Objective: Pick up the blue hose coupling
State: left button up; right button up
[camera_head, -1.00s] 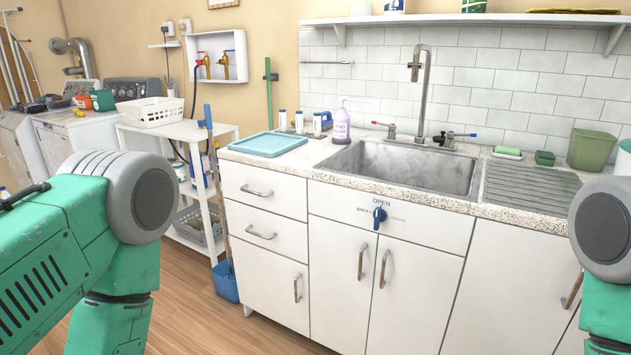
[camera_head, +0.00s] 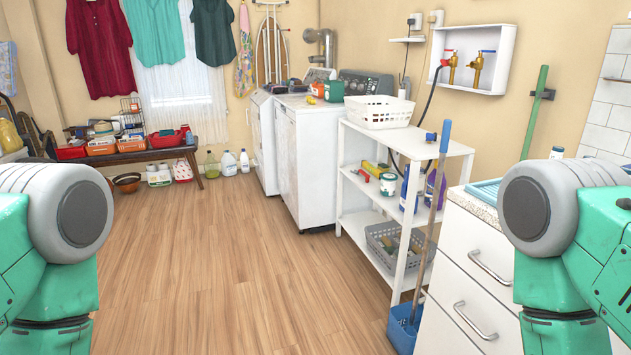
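A small blue piece (camera_head: 431,136), which looks like the hose coupling, is at the right end of the white shelf unit's top (camera_head: 408,142), just left of the blue broom handle. It is too small to make out its shape. A dark hose (camera_head: 428,100) runs down from the wall tap box behind the shelf; whether it joins the blue piece I cannot tell. Only upper parts of my two arms show at the left and right edges. Neither gripper is in view.
The shelf holds a white basket (camera_head: 378,111), bottles and a grey basket (camera_head: 393,243). A broom (camera_head: 433,210) leans in front of its right end, in a blue dustpan (camera_head: 403,330). White drawers (camera_head: 470,275) stand at right. Washing machines (camera_head: 312,160) stand beyond. The wooden floor (camera_head: 230,260) is clear.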

aim_at(430, 137)
jog(key=i+j+u, duration=0.15)
jog(key=i+u, duration=0.15)
jog(key=i, duration=0.5)
jog(key=i+u, duration=0.25)
jog(key=i, duration=0.6)
jog(key=i+z, duration=0.2)
jog(key=i, duration=0.45)
jog(key=i+z, duration=0.15)
jog(key=i, duration=0.5)
jog(key=i+j+z, duration=0.2)
jog(key=i, duration=0.45)
jog(key=i+z, duration=0.35)
jog(key=i, duration=0.15)
jog(key=i+j+z, duration=0.1)
jog(key=i+z, duration=0.3)
jog(key=i+j+z, duration=0.35)
jog(key=i, duration=0.2)
